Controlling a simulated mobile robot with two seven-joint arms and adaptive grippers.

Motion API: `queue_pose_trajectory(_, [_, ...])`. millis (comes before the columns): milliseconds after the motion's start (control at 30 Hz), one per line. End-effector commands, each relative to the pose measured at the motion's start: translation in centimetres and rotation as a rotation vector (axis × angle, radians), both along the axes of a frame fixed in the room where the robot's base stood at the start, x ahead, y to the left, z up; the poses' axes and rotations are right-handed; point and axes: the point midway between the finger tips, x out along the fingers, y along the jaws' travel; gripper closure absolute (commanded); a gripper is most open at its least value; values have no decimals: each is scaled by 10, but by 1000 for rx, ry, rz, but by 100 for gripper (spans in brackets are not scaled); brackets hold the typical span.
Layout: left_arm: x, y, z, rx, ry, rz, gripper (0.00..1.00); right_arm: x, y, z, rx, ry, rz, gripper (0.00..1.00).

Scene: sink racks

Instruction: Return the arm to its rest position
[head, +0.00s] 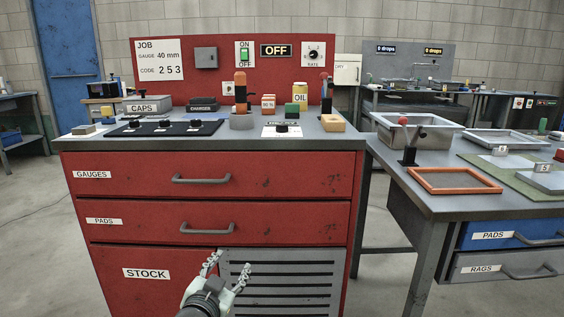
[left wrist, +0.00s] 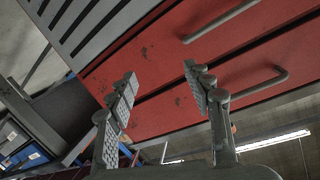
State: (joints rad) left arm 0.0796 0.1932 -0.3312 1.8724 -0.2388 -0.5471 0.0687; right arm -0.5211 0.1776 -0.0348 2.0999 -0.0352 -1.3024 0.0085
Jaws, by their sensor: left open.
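My left gripper (head: 224,272) is low in the head view, in front of the red cabinet (head: 160,238) and beside its grey slatted panel (head: 290,285). Its two fingers are spread and nothing is between them. In the left wrist view the fingers of the left gripper (left wrist: 160,95) stand wide apart, with the red cabinet front (left wrist: 155,60) behind them. The gripper's distance from the cabinet is hard to tell. My right gripper is in neither view.
The cabinet's drawer handles (head: 207,229) jut out above the gripper. The cabinet top (head: 240,140) holds a black mat, blocks and an oil can. A grey bench (head: 450,205) with a metal basin (head: 418,130) and an orange frame (head: 455,180) stands to the right. Open floor (head: 40,240) lies left.

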Motion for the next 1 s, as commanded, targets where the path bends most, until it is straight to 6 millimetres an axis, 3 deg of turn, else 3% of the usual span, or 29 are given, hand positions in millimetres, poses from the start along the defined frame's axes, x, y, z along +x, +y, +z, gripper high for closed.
queue_pose_trajectory(33, [-18,16,-33,-6,94,38,49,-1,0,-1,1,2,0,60])
queue_pose_trajectory(200, [-90,65,-130,-14,404,162,49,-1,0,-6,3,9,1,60])
queue_pose_trajectory(300, [-144,91,-178,-14,584,228,49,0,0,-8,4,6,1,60])
queue_pose_trajectory(433, [-220,119,-226,-10,803,302,49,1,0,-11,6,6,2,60])
queue_pose_trajectory(600, [-297,141,-258,-4,1007,365,49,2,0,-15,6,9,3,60])
queue_pose_trajectory(700, [-322,147,-265,-1,1070,384,49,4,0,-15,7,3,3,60])
queue_pose_trajectory(800, [-331,150,-268,0,1094,392,49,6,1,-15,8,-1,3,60])
queue_pose_trajectory(1000, [-332,150,-268,0,1098,392,49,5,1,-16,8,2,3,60])
